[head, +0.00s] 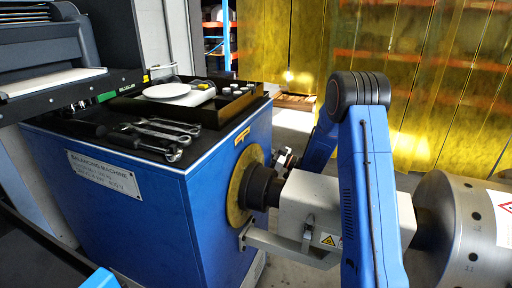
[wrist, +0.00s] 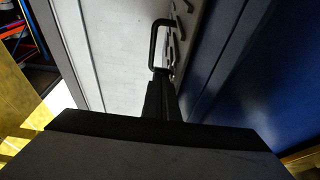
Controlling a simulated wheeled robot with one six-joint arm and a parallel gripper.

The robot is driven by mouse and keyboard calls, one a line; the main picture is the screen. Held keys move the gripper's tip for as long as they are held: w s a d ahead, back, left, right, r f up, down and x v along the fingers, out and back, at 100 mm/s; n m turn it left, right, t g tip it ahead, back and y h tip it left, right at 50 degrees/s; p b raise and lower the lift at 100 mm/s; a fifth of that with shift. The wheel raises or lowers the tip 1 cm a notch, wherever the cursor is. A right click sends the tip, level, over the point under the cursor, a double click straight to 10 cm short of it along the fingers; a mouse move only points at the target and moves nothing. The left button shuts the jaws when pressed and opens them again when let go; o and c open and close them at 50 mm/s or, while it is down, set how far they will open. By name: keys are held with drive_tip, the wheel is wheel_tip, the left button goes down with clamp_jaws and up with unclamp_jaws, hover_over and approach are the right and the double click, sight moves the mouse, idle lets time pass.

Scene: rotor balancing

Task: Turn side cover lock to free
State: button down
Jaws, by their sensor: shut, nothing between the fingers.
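In the wrist view my gripper (wrist: 162,90) reaches away from the camera with its dark fingers together and nothing between them. A black loop-shaped handle (wrist: 152,45) stands just beyond the fingertips, in front of a pale grey panel (wrist: 100,50). I cannot tell whether the fingers touch it. Small dark fittings (wrist: 181,18) show beside the handle, too dim to make out. I cannot pick out the side cover lock or its setting for sure.
The blue balancing machine (head: 145,215) carries wrenches (head: 160,130) and a black tray (head: 205,115) on top. A yellow disc (head: 243,185), the white guard box (head: 310,210) and a steel rotor (head: 465,235) line up to its right. Yellow curtains (head: 430,90) hang behind.

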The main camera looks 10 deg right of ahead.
drive_tip(key=g+h, duration=0.1)
drive_tip(key=h, duration=0.1)
drive_tip(key=g+h, duration=0.1)
drive_tip(key=h, duration=0.1)
drive_tip(key=shift+w+a+r+g, duration=0.15)
drive_tip(key=shift+a+g, duration=0.2)
drive_tip(key=shift+g, duration=0.05)
idle(0.7)
drive_tip(key=shift+a, duration=0.1)
